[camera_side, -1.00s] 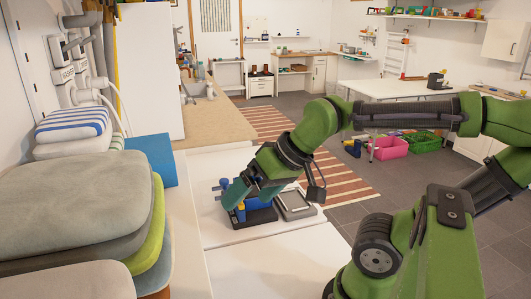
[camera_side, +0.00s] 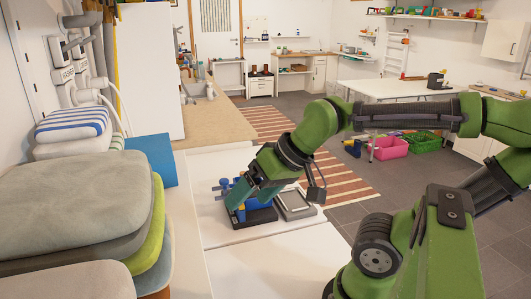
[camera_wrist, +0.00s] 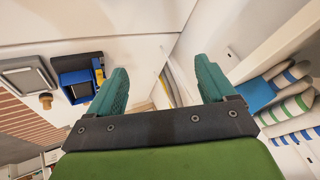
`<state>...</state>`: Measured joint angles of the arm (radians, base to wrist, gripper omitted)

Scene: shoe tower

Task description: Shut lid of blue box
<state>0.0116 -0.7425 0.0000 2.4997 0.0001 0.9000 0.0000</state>
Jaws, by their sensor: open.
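My gripper (camera_side: 236,200) points down over the white table in the side view, beside and partly in front of a blue box (camera_side: 265,203) with a dark base. In the wrist view my gripper (camera_wrist: 161,72) has its two teal fingers spread wide with nothing between them. There the blue box (camera_wrist: 66,66) is left of the left finger, apart from it in the picture. A dark square part and a small yellow piece show on the box. I cannot clearly tell the lid's angle. In the side view the fingers hide part of the box.
A grey framed tray (camera_side: 296,204) lies right of the box. A small blue object (camera_side: 224,183) stands behind the fingers. Stacked cushions (camera_side: 75,215) and a blue panel (camera_side: 151,160) are on the left. The white table (camera_side: 270,265) is clear in front.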

